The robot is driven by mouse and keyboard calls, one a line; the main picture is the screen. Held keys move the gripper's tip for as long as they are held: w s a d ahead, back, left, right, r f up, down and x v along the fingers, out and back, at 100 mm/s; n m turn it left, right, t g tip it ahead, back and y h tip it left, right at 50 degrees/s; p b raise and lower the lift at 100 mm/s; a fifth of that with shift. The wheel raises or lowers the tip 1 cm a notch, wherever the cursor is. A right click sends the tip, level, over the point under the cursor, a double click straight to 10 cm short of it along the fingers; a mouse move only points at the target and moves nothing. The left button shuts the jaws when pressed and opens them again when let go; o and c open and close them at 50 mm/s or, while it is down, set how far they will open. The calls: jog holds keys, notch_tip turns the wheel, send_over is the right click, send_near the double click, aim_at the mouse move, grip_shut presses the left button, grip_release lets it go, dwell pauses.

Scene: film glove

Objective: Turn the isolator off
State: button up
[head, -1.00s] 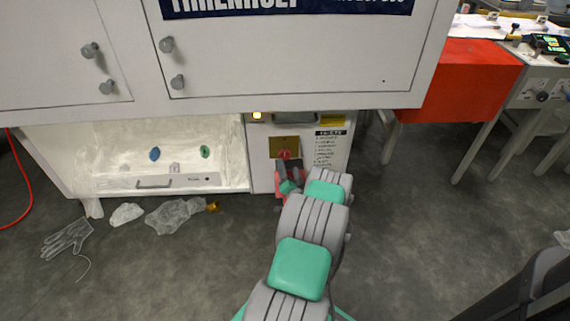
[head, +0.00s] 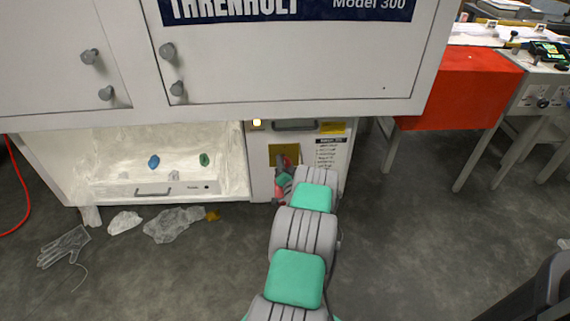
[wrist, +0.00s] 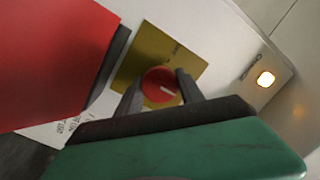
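The isolator is a round red knob (wrist: 160,87) with a white mark on its face, on a yellow plate (wrist: 150,51). In the wrist view the mark points to the right and slightly down. My gripper (wrist: 159,82) has its two dark fingers on either side of the knob, with the tips very close to its edge. I cannot tell whether they press on it. In the head view my gripper (head: 283,172) is in front of the yellow plate (head: 280,150) and hides most of the knob.
An amber lamp (wrist: 265,79) is lit on the pale panel and shows in the head view (head: 257,123). A cabinet door (head: 300,65) overhangs the panel. An open bay (head: 130,150) is at left. A glove (head: 63,247) and plastic film (head: 174,222) lie on the floor.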

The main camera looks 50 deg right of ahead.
jog(key=c, duration=0.8)
jog(key=shift+n, duration=0.4)
jog(key=n+b, duration=0.2)
jog(key=n, duration=0.1)
jog(key=n+g+b, duration=0.1)
jog(key=n+b, duration=0.1)
jog(key=n, duration=0.2)
jog(key=shift+n, duration=0.3)
jog(key=n+b, duration=0.3)
jog(key=n, duration=0.1)
jog(key=shift+w+n+g, duration=0.1)
jog(key=shift+n+g, duration=0.3)
jog(key=shift+n+g+h+b, duration=0.35)
jog(key=shift+n+b, duration=0.65)
jog(key=shift+n, duration=0.7)
